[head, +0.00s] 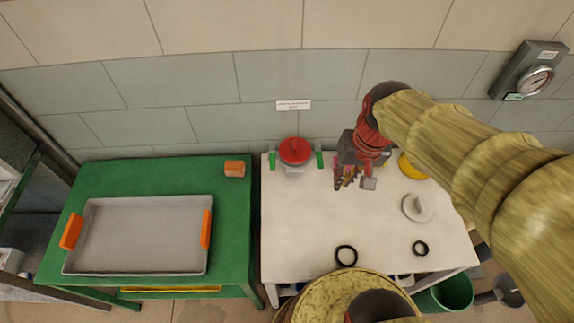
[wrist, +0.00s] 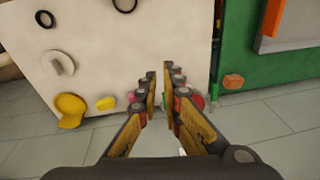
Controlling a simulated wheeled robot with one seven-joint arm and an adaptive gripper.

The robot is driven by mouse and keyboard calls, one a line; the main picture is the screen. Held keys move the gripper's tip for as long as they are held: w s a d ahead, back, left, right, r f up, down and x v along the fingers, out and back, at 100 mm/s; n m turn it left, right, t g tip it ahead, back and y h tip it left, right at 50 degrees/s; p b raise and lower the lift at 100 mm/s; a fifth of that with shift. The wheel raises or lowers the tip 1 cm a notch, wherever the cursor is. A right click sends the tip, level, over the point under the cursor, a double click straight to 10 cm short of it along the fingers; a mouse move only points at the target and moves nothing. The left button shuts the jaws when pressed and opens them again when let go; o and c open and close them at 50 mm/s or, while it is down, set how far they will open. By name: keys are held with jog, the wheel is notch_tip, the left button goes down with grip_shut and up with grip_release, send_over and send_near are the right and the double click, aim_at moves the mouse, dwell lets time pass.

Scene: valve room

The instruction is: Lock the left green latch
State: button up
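A red round cap (head: 295,150) on a grey fitting stands at the back left of the white table (head: 300,225). The left green latch (head: 272,160) stands upright at its left side, and a right green latch (head: 319,159) stands at its right side. In the wrist view the red cap (wrist: 198,101) is partly hidden behind a finger, and I cannot make out the left latch there. My gripper (head: 354,181) is to the right of the cap and both latches, apart from them. Its fingers (wrist: 159,72) are parted by a narrow gap with nothing between them.
A pink object (head: 345,168) is close by my gripper. A yellow part (head: 412,166), a pale disc with a handle (head: 418,207) and black rings (head: 346,255) are on the white table. The green table (head: 230,200) at left holds a grey tray (head: 140,198) and an orange block (head: 235,168).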

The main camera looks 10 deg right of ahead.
jog(key=w+f+m+y, duration=0.1)
jog(key=w+f, duration=0.1)
jog(key=f, duration=0.1)
jog(key=w+f+m+g+y+b, duration=0.1)
jog(key=w+f+m, duration=0.1)
jog(key=f, duration=0.1)
jog(key=w+d+f+m+y+b, duration=0.1)
jog(key=w+f+m, duration=0.1)
jog(key=f, duration=0.1)
jog(key=shift+f+g, duration=0.1)
jog(key=shift+g, duration=0.3)
grip_shut()
jog(key=m+t+y+b, duration=0.15)
jog(key=m+y, duration=0.35)
jog(key=m, duration=0.6)
send_near(272, 157)
jog(key=s+d, duration=0.4)
jog(key=d, duration=0.1)
jog(key=shift+w+a+m, duration=0.1)
jog(key=shift+a+m, duration=0.1)
jog(key=shift+m, duration=0.2)
jog(key=b+x, duration=0.3)
jog(key=x, duration=0.7)
jog(key=shift+w+a, duration=0.1)
jog(key=shift+a, duration=0.1)
